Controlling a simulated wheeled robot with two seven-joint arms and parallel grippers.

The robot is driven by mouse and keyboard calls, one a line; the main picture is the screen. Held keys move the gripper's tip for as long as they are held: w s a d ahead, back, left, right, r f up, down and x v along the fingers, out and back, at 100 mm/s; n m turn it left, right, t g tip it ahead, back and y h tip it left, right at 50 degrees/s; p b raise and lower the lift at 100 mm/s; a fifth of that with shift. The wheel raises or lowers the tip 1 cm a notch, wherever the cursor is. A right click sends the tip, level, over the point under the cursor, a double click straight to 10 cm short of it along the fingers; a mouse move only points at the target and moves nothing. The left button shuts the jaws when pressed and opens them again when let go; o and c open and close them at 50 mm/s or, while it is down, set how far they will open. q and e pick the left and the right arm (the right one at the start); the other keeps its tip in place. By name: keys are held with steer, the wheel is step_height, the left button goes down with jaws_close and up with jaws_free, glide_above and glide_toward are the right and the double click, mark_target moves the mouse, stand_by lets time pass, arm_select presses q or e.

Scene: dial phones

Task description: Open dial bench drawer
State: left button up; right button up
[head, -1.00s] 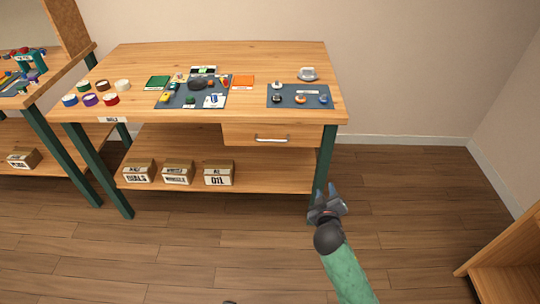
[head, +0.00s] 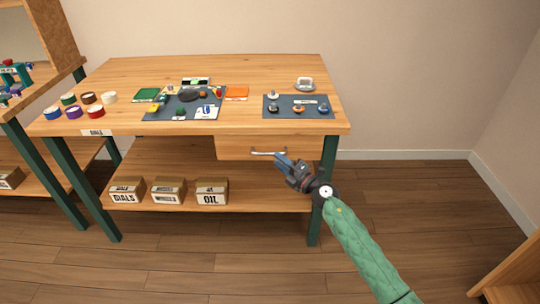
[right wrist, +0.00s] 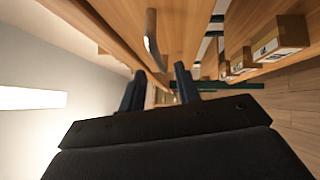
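The drawer (head: 235,147) of the wooden dial bench (head: 120,72) is shut under the right part of the top. Its metal bar handle (head: 264,153) runs across the drawer front. The handle also shows in the right wrist view (right wrist: 152,42), upright in the picture beyond my fingertips. My right gripper (head: 282,161) is just below and in front of the handle's right part. In the right wrist view my right gripper (right wrist: 158,85) has its two dark fingers apart with nothing between them; whether they touch the handle is unclear. My left gripper is not in view.
A lower shelf holds several labelled boxes (head: 211,191). A green bench leg (head: 326,170) stands right of the drawer. Mats with small parts, such as the right mat (head: 287,113), lie on top. Another wooden piece (head: 515,275) is at lower right. Floor in front is clear.

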mark_target(270, 154)
steer(key=shift+x, duration=2.65)
steer(key=shift+w, duration=0.1)
jaws_close()
